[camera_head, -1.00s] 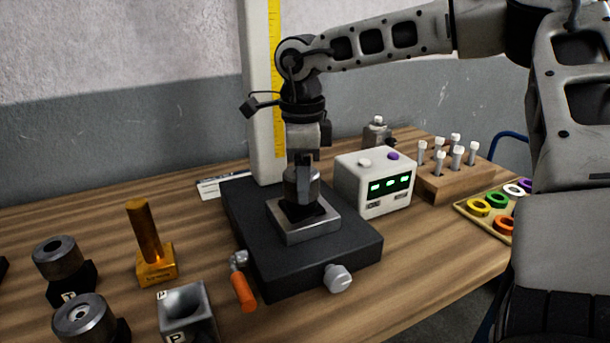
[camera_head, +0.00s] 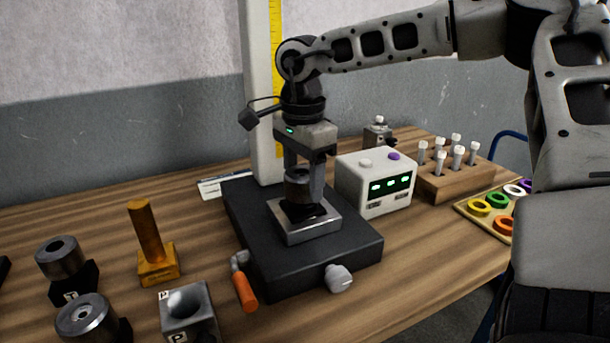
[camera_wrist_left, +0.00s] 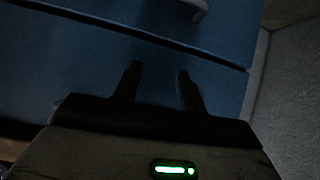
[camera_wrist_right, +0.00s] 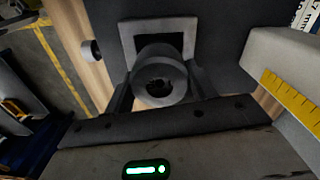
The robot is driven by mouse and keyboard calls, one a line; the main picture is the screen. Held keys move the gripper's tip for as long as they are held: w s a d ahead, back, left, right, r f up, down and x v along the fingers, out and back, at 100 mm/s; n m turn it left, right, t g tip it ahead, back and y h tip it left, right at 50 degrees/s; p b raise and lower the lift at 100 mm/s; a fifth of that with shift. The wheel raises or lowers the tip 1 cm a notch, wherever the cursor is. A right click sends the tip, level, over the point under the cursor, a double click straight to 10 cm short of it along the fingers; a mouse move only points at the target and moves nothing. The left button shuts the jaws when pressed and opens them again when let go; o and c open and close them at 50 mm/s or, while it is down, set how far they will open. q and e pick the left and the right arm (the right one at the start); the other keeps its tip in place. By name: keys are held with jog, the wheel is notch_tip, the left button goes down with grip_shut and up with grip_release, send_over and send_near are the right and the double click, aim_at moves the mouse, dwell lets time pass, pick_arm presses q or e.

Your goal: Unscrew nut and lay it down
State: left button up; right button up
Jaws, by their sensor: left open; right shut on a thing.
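The nut (camera_head: 298,186) is a dark grey cylinder with a round hole. It stands over a black piece on a square grey plate (camera_head: 318,229) of the black gauge base (camera_head: 350,250). My right gripper (camera_head: 303,182) points straight down and is shut on the nut, one finger on each side. The right wrist view shows the nut (camera_wrist_right: 160,78) between the fingers, its hole facing the camera. Whether thread still engages below is hidden. My left gripper (camera_wrist_left: 157,82) shows only in the left wrist view, open and empty in front of blue drawers.
Two similar dark cylinders (camera_head: 58,257) (camera_head: 82,316) stand at the left. A display box (camera_head: 375,183), peg rack (camera_head: 455,178) and coloured-ring tray (camera_head: 470,211) are right. Wood at front left is partly clear.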

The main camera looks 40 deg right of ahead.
jog(key=shift+s+a+f, duration=0.1)
jog(key=shift+a+f, duration=0.05)
jog(key=shift+a, duration=0.2)
jog(key=o, duration=1.1)
jog(key=shift+a, duration=0.15)
jog(key=shift+o, duration=0.2)
jog(key=shift+d, duration=0.25)
notch_tip(320, 180, up, 16)
